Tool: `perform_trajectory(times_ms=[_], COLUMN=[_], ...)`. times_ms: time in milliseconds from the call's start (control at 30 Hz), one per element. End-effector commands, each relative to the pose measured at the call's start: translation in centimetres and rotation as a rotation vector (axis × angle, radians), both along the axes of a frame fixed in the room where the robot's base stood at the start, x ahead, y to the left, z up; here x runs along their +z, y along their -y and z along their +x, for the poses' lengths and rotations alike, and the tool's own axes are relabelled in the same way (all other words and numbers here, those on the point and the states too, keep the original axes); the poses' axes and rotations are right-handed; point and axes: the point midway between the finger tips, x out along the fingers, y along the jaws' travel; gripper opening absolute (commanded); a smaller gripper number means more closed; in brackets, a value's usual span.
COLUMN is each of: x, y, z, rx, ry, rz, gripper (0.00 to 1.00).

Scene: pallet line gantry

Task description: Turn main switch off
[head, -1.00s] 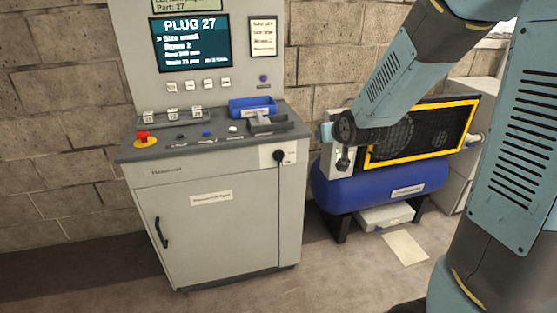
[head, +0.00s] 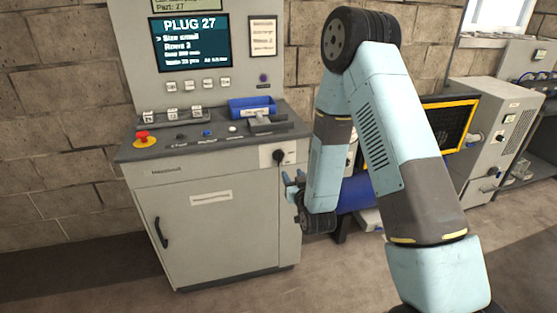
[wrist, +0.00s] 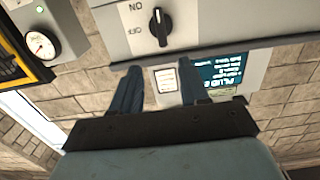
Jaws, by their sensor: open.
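The main switch (head: 279,156) is a black rotary knob on a pale plate at the upper right of the grey cabinet's front. The wrist view shows the knob (wrist: 160,27) close up, its long grip upright in the picture, with upside-down ON and OFF labels to its left. My gripper (head: 291,187) is just below and right of the switch in the head view. In the wrist view my gripper's two blue fingers (wrist: 160,85) are spread apart with nothing between them. They appear apart from the knob. I cannot tell the exact distance.
The grey cabinet (head: 225,235) carries a sloped console with a red emergency button (head: 142,137), a blue tray (head: 252,106) and a screen (head: 189,43). A blue compressor tank (head: 356,193) stands behind my arm. Floor in front of the cabinet is clear.

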Motion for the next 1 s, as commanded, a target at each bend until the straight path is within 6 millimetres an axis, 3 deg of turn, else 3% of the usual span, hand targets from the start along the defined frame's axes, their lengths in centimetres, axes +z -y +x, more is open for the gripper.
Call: perform_trajectory(times_ms=[167,333,1000], x=[-0.9,-0.9,-0.9], y=[-0.3,-0.7,-3.7], z=[-0.4,0.7,11.1], rx=[0.001,0.000,0.001], ry=[0.026,0.030,0.030], rz=[0.008,0.010,0.011], gripper=[0.45,0.45,0.45])
